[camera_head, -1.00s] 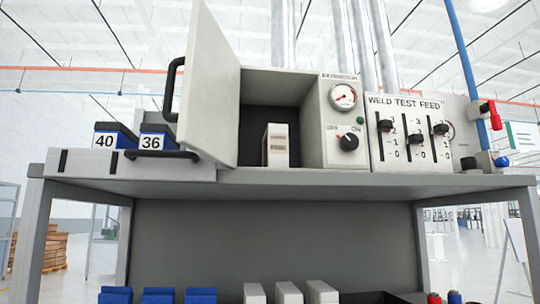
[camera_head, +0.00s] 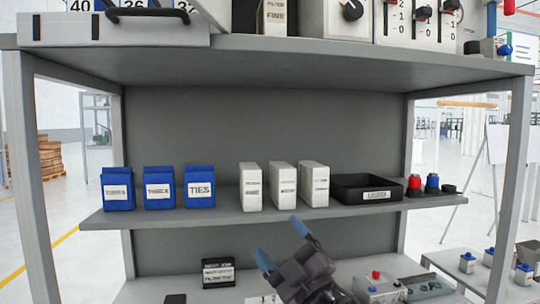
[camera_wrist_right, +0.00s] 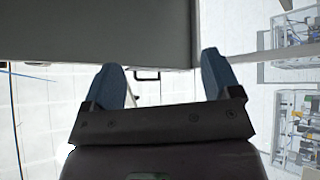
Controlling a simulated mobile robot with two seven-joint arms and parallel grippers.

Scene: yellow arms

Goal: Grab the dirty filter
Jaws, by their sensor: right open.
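A white filter (camera_head: 273,17) with a "FILTER FINE" label stands upright in the open compartment on the top shelf, cut off by the top edge of the head view. I see no visible dirt on it. Three similar white boxes (camera_head: 284,184) stand on the middle shelf; their labels are too small to read. My right gripper (camera_head: 281,243) is open and empty, below and in front of the middle shelf, well below the filter. Its two blue fingertips also show apart in the right wrist view (camera_wrist_right: 162,78). My left gripper is out of view.
The top shelf (camera_head: 300,62) has a thick front edge above the middle shelf (camera_head: 225,216). Blue boxes (camera_head: 158,188), a black tray (camera_head: 366,190) and red and blue items stand on the middle shelf. A lower surface holds a black labelled box (camera_head: 218,272).

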